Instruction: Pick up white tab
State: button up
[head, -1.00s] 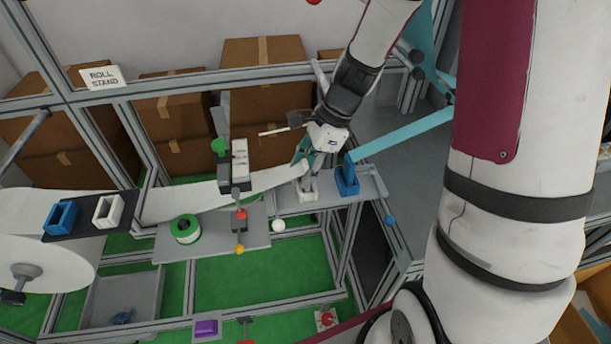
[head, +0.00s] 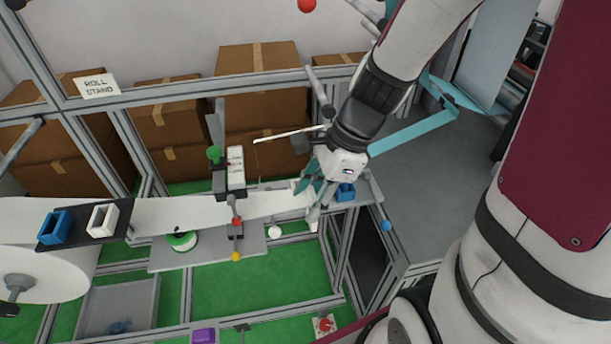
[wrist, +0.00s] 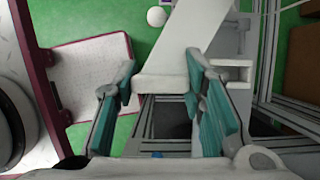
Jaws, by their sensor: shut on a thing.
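The white tab (wrist: 165,86) is the bar-like free end of the white web strip. In the wrist view it lies crosswise between the teal fingers of my gripper (wrist: 160,78), which is shut on it. In the head view my gripper (head: 308,188) is at the right end of the strip (head: 265,206). The fingers hide most of the tab there. The strip runs left from my gripper, under the small post device, towards the big roll (head: 45,270).
A blue holder (head: 345,193) stands just right of my gripper, partly hidden by it. A white holder (wrist: 238,72) is beside the right finger. The post device (head: 236,170), a white ball (head: 274,232) and the metal frame rail (head: 200,82) are close by.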

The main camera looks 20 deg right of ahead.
jog(key=s+p, duration=0.1)
jog(key=p, duration=0.1)
jog(key=s+p, duration=0.2)
jog(key=p, duration=0.1)
jog(key=s+a+p, duration=0.1)
jog(key=s+p, duration=0.1)
jog(key=p, duration=0.1)
jog(key=shift+s+r, duration=0.1)
jog(key=shift+r, duration=0.2)
